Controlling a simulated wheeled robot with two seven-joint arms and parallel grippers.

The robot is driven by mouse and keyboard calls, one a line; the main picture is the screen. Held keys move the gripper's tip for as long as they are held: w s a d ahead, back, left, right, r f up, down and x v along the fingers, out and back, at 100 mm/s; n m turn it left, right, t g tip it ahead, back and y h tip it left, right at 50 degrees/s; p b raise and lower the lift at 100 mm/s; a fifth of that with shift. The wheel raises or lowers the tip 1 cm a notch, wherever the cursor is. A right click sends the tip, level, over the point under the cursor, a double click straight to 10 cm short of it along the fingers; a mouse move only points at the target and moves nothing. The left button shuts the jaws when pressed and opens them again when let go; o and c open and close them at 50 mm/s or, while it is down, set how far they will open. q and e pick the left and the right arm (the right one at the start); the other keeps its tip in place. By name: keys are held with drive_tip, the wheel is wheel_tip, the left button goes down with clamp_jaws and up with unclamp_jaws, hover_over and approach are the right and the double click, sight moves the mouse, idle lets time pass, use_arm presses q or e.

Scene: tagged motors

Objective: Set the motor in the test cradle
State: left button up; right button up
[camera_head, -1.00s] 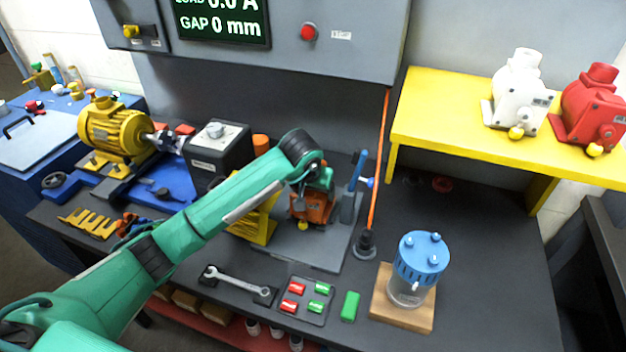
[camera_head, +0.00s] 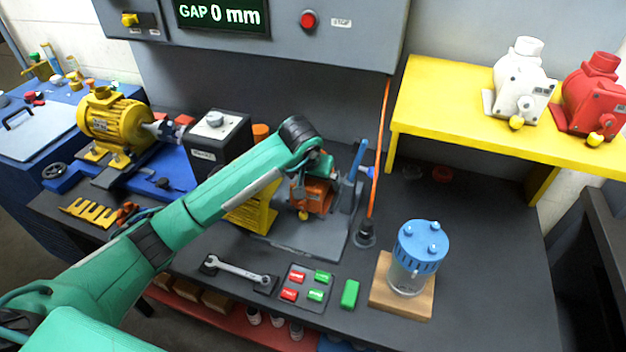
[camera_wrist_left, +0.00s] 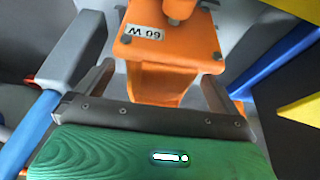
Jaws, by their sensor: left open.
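The orange motor (camera_head: 312,197), with a "60 W" label that shows in the left wrist view (camera_wrist_left: 170,48), sits on a grey plate (camera_head: 318,245), which looks like the test cradle. A blue lever (camera_head: 357,160) stands at its right and a yellow bracket (camera_head: 258,212) at its left. My left gripper (camera_wrist_left: 155,85) is open, one finger on either side of the orange motor. I cannot tell whether the fingers touch it. In the head view the wrist partly hides the motor. A white motor (camera_head: 520,85) and a red motor (camera_head: 597,100) stand on the yellow shelf (camera_head: 440,110). My right gripper is not in view.
An orange upright rod (camera_head: 378,150) stands right of the plate. A blue-lidded jar (camera_head: 418,258) is on a wooden block. A wrench (camera_head: 238,270) and coloured buttons (camera_head: 305,284) lie in front. A yellow motor (camera_head: 112,122) is at left. The bench right of the jar is clear.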

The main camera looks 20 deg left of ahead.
use_arm(q)
drive_tip(key=b+v, duration=0.1)
drive_tip(key=v, duration=0.9)
drive_tip(key=shift+f+b, duration=0.1)
drive_tip(key=shift+b, duration=0.3)
drive_tip(key=shift+s+r, duration=0.3)
drive_tip(key=shift+r, duration=0.2)
